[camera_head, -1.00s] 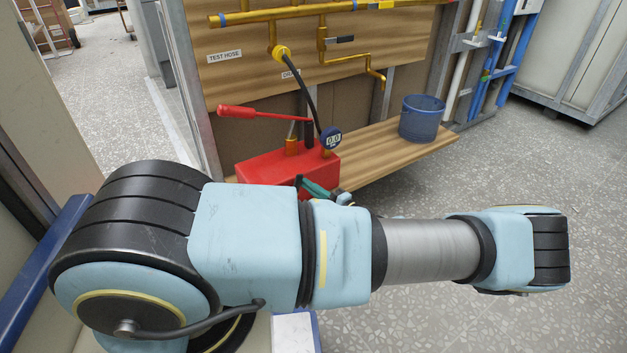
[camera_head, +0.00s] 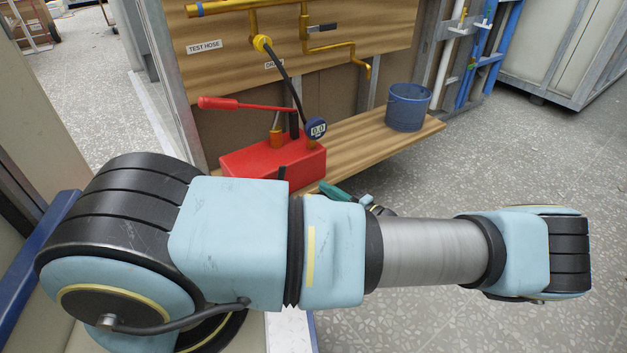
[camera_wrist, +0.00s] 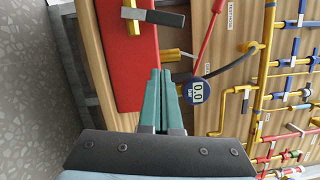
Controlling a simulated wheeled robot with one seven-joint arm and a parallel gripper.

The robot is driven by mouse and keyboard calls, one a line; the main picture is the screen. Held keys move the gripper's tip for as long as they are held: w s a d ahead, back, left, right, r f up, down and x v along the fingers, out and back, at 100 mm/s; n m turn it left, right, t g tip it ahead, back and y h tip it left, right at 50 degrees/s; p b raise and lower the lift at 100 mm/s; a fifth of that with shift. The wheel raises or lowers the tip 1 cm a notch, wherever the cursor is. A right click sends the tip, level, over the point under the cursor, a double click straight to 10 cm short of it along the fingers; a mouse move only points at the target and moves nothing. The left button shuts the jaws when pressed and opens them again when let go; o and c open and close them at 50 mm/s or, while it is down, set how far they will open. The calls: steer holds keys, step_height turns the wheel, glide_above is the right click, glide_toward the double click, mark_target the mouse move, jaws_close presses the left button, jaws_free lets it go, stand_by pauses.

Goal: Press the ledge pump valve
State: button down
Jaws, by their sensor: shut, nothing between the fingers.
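The red pump (camera_head: 262,163) stands on the wooden ledge, its lower front hidden by my arm. In the wrist view its red body (camera_wrist: 130,65) lies left of my fingers, with a black-and-grey lever on a yellow fitting (camera_wrist: 132,28), which looks like the valve. In the head view only a dark sliver of that lever (camera_head: 283,178) shows. The round gauge (camera_wrist: 193,92) reads 0.0. My gripper (camera_wrist: 160,72) has its teal fingers shut and empty, between the red body and the gauge in the picture, apart from the lever. Contact with the pump cannot be told.
The pump's red handle (camera_head: 245,105) sticks out left above it. A black hose runs up to yellow pipes. A blue bucket (camera_head: 408,108) stands on the right of the ledge (camera_head: 365,141). Open speckled floor (camera_head: 520,160) lies right. A wall frame stands left.

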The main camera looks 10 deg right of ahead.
steer(key=shift+v, duration=1.05)
